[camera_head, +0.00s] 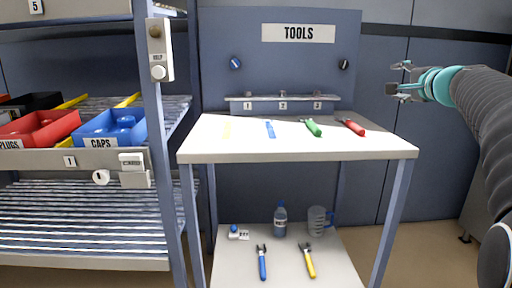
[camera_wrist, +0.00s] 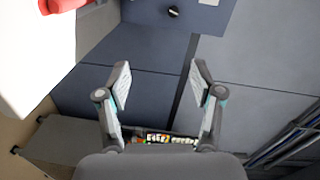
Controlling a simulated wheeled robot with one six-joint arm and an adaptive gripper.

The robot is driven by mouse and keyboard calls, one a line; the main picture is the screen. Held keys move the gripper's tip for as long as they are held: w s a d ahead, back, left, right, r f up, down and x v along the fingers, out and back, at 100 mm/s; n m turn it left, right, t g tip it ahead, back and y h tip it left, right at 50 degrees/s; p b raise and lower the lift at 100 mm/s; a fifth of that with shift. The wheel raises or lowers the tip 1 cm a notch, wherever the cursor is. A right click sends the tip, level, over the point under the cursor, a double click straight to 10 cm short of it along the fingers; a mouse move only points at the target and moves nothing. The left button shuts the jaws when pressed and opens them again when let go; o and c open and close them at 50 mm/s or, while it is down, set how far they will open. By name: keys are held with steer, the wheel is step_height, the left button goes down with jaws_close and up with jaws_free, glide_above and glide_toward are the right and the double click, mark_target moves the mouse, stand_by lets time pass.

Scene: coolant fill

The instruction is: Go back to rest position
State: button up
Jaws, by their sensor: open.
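My gripper (camera_head: 396,78) is in the upper right of the head view, at the end of my dark arm. It is raised to the right of the white table (camera_head: 240,146) and higher than its top. In the wrist view the two fingers of my gripper (camera_wrist: 160,80) stand apart with nothing between them. The wall panels (camera_wrist: 130,60) show behind the fingers.
Tools lie on the tabletop, among them green pliers (camera_head: 313,127) and red pliers (camera_head: 351,126). A bottle (camera_head: 280,220) and a clear jug (camera_head: 318,221) stand on the lower shelf. A rack with a blue CAPS bin (camera_head: 112,127) is at left.

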steer(key=s+a+f+n+g+y, duration=0.1)
steer(key=s+a+f+n+g, duration=0.25)
steer(key=s+a+f, duration=0.45)
steer(key=s+a+f+n+g+y, duration=0.1)
steer(key=s+a+f+n+g, duration=0.3)
steer(key=s+a+f, duration=0.55)
steer(key=s+a+f+n+g+h, duration=0.1)
steer(key=s+f+n, duration=0.3)
steer(key=s+f, duration=0.5)
steer(key=s+a+f+n+g+h, duration=0.2)
steer(key=s+f+n+g, duration=0.1)
steer(key=s+f, duration=0.6)
steer(key=shift+s+a+f+n, duration=0.2)
steer(key=shift+s+a+n, duration=0.1)
steer(key=shift+s+n, duration=0.25)
steer(key=shift+w, duration=0.1)
